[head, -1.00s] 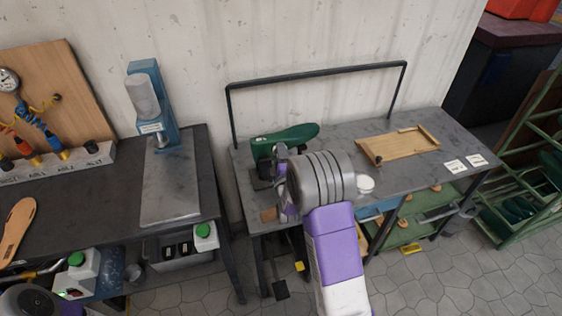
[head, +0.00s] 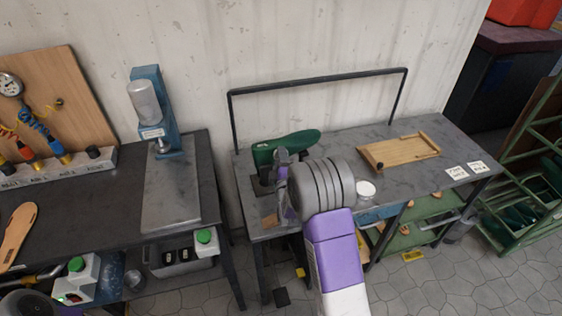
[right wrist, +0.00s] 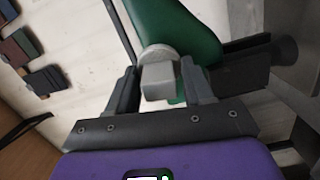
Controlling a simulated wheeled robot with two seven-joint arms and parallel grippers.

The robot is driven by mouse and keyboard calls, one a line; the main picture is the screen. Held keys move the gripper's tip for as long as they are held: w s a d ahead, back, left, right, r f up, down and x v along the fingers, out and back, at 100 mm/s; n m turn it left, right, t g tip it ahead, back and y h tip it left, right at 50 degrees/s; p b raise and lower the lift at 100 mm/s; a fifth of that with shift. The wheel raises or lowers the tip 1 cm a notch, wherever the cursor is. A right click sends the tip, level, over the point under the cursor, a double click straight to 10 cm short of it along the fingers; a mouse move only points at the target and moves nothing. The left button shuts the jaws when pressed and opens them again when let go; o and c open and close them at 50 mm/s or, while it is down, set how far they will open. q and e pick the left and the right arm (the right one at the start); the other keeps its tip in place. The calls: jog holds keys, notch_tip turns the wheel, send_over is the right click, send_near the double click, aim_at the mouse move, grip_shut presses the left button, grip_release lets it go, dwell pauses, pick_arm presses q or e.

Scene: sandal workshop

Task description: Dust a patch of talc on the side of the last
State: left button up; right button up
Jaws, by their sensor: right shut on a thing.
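The green last (head: 288,146) sits on a dark stand at the left of the right-hand bench, its long end pointing right. In the right wrist view the green last (right wrist: 185,25) fills the top middle. My right gripper (head: 283,183) is beside the last, on its near side. In the right wrist view its fingers (right wrist: 162,85) are shut on a pale grey block with a round pad (right wrist: 158,55). The pad overlaps the last there; I cannot tell whether they touch. No talc patch is distinguishable on the last.
A round white dish (head: 365,190) stands right of my right wrist. A wooden tray (head: 400,151) and two white cards (head: 468,170) lie further right. A dark rail (head: 318,76) rises behind the last. A blue press (head: 152,115) stands on the left bench.

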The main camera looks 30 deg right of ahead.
aim_at(288, 149)
jog(key=shift+w+d, duration=0.25)
jog(key=shift+w, duration=0.3)
jog(key=shift+s+d+b, duration=0.25)
jog(key=shift+s+d, duration=0.15)
jog(key=shift+d, duration=0.4)
jog(key=shift+s+d+b, duration=0.25)
jog(key=shift+s+d, duration=0.1)
jog(key=shift+d, duration=0.4)
jog(key=shift+s+d+b, duration=0.25)
jog(key=shift+d, duration=0.5)
jog(key=shift+s+d+b, duration=0.2)
jog(key=shift+s+d, duration=0.05)
jog(key=shift+d, duration=0.5)
jog(key=shift+w, duration=0.1)
jog(key=shift+w+a+r+b, duration=0.1)
jog(key=shift+w+a+b, duration=0.2)
jog(key=shift+a, duration=0.5)
jog(key=shift+w+a+b, duration=0.1)
jog(key=shift+w+a, duration=0.3)
jog(key=shift+a, duration=0.4)
jog(key=shift+w+a, duration=0.3)
jog(key=shift+a, duration=0.45)
jog(key=shift+w+a, duration=0.25)
jog(key=shift+a, duration=0.5)
